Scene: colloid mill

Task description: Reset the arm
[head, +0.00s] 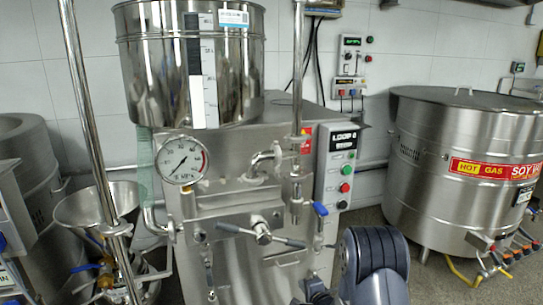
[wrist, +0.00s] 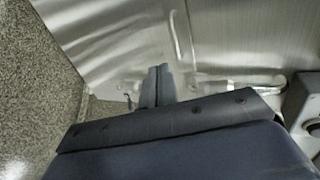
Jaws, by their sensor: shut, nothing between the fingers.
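My gripper (wrist: 156,84) shows in the wrist view, its two dark fingers pressed together and empty. It points toward a brushed steel surface, with speckled floor to the left; I cannot tell whether it touches the steel. In the head view my dark arm rises at the bottom centre-right, in front of the steel colloid mill (head: 215,225), and the gripper itself is hidden there.
The mill carries a steel hopper (head: 170,70), a pressure gauge (head: 182,161), a handle (head: 262,233) and a button panel (head: 342,172). A large steel vat (head: 435,190) stands at the right. A steel funnel (head: 85,208) is at the left. Speckled floor (head: 425,280) shows between mill and vat.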

